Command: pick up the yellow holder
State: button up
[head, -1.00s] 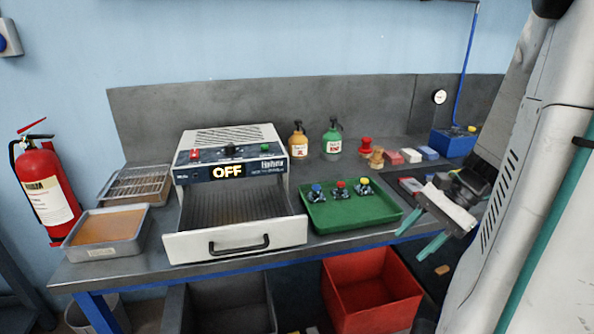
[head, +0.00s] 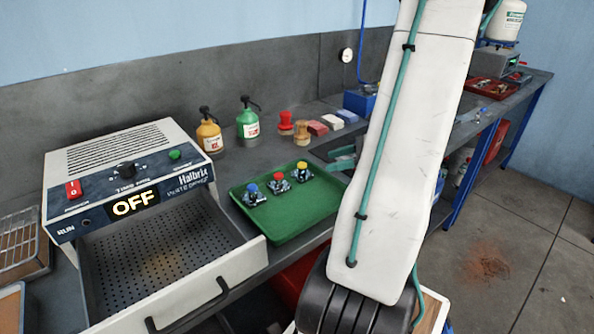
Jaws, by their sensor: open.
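The oven (head: 125,180) reads OFF, its perforated drawer (head: 160,255) pulled out left of the tray. An orange bottle (head: 209,135) and a green bottle (head: 248,125) stand behind the tray.

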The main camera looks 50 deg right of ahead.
aim_at(310, 174)
jog(key=x, duration=0.8)
jog(key=shift+w+d, duration=0.1)
grip_shut()
